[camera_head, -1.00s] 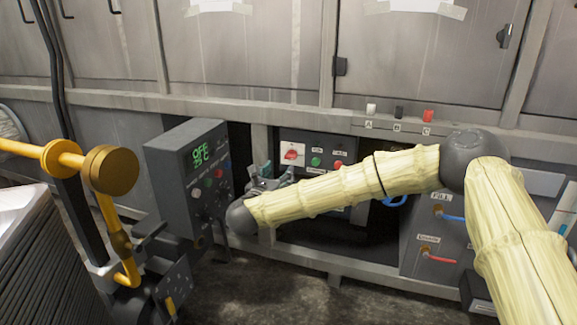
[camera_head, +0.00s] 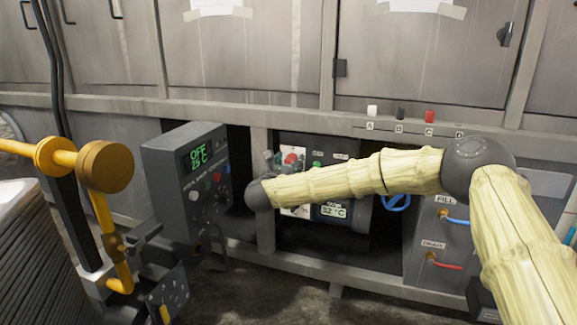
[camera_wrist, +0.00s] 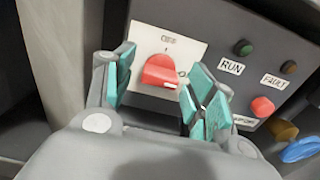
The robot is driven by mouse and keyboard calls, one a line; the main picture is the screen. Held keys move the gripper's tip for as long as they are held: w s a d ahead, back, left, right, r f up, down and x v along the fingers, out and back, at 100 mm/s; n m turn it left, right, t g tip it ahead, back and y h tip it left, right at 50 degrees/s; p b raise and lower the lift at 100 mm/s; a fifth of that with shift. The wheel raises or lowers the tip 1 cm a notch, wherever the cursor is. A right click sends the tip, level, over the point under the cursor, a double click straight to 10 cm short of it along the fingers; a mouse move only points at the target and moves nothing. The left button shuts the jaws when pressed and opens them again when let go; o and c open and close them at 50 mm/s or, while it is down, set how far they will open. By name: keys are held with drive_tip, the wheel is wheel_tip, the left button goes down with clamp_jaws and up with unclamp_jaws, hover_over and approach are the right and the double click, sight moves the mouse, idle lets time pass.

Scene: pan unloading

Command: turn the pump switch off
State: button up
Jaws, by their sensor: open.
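In the wrist view a red rotary knob (camera_wrist: 160,72), which I take as the pump switch, sits on a white plate (camera_wrist: 180,50) on a dark grey panel. The small print on the plate is too blurred to read. My gripper (camera_wrist: 164,84) is open, with one teal-padded finger on each side of the knob. I cannot tell whether either finger touches it. In the head view the knob (camera_head: 291,158) shows as a small red patch just beyond my gripper (camera_head: 274,162), which is partly hidden behind my wrist.
Right of the knob are a green light (camera_wrist: 243,47) labelled RUN, a light labelled FAULT (camera_wrist: 289,67) and a red button (camera_wrist: 262,107). A blue valve wheel (camera_head: 396,202) is at the right.

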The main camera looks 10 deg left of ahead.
drive_tip(key=c, duration=1)
drive_tip(key=shift+r+n+p, duration=0.15)
drive_tip(key=shift+n+p, duration=0.25)
drive_tip(key=shift+p, duration=0.35)
drive_tip(key=n+p, duration=0.1)
drive_tip(key=p, duration=0.2)
drive_tip(key=shift+r+n, duration=0.2)
drive_tip(key=shift+n, duration=0.2)
drive_tip(key=n+p, duration=0.5)
drive_tip(key=p, duration=0.2)
drive_tip(key=n+p, duration=0.6)
drive_tip(key=p, duration=0.1)
drive_tip(key=shift+f+n, duration=0.15)
drive_tip(key=shift+n, duration=0.15)
drive_tip(key=shift+f+n+p, duration=0.2)
drive_tip(key=shift+n+p, duration=1.3)
drive_tip(key=shift+n, duration=0.3)
drive_tip(key=shift+f, duration=0.1)
